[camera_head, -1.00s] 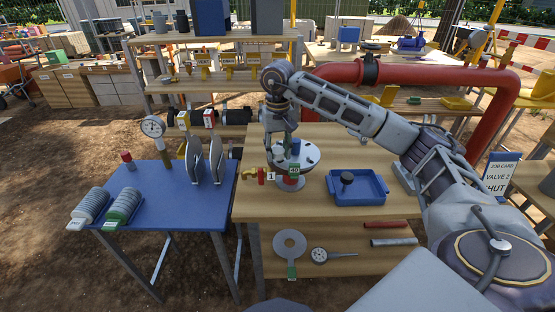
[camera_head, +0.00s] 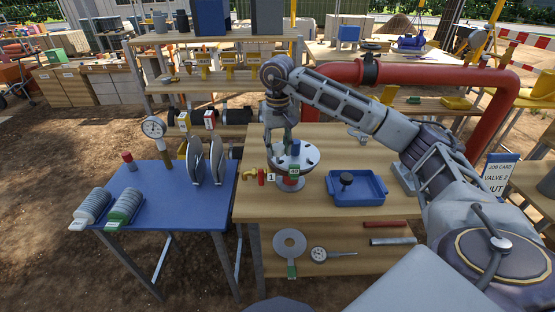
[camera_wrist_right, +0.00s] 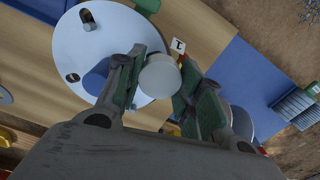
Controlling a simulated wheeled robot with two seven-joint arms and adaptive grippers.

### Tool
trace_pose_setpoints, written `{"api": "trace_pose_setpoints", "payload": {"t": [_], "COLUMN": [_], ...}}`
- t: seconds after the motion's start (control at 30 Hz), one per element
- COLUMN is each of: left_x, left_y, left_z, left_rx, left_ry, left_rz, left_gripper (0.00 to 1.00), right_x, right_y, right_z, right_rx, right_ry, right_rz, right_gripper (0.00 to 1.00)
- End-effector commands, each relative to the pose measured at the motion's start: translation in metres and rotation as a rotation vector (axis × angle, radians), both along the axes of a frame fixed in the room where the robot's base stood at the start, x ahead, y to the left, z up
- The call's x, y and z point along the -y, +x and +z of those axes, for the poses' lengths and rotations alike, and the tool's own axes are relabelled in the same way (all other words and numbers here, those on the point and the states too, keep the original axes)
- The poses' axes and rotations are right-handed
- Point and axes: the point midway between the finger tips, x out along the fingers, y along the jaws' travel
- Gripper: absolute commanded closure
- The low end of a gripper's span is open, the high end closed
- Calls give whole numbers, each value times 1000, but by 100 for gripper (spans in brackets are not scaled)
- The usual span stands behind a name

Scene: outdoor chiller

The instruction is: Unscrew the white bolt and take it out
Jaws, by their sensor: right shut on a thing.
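My right gripper (camera_head: 277,142) points down at the left rim of a round grey flange (camera_head: 298,163) on the wooden bench. In the right wrist view its two fingers (camera_wrist_right: 158,85) are shut on the round head of the white bolt (camera_wrist_right: 160,74). The bolt shows over the rim of the flange disc (camera_wrist_right: 115,42); its shank is hidden, so I cannot tell whether it is still in its hole. A blue part (camera_head: 295,148) stands on the flange, which also has dark studs or holes. My left gripper is not in view.
A small yellow and red valve (camera_head: 253,174) and number tags are close by at the left. A blue table (camera_head: 165,204) with discs and a gauge stands further left.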

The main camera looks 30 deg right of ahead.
Motion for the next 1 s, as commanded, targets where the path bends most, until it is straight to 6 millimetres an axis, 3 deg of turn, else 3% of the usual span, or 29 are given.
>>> {"api": "trace_pose_setpoints", "payload": {"t": [0.7,1.0], "left_x": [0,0], "left_y": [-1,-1], "left_z": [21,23], "left_rx": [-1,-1], "left_ry": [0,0], "left_rz": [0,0], "left_gripper": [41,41], "right_x": [0,0], "right_y": [0,0], "right_z": [32,36], "right_rx": [0,0], "right_ry": [1,1], "right_rz": [0,0], "right_gripper": [100,100]}}
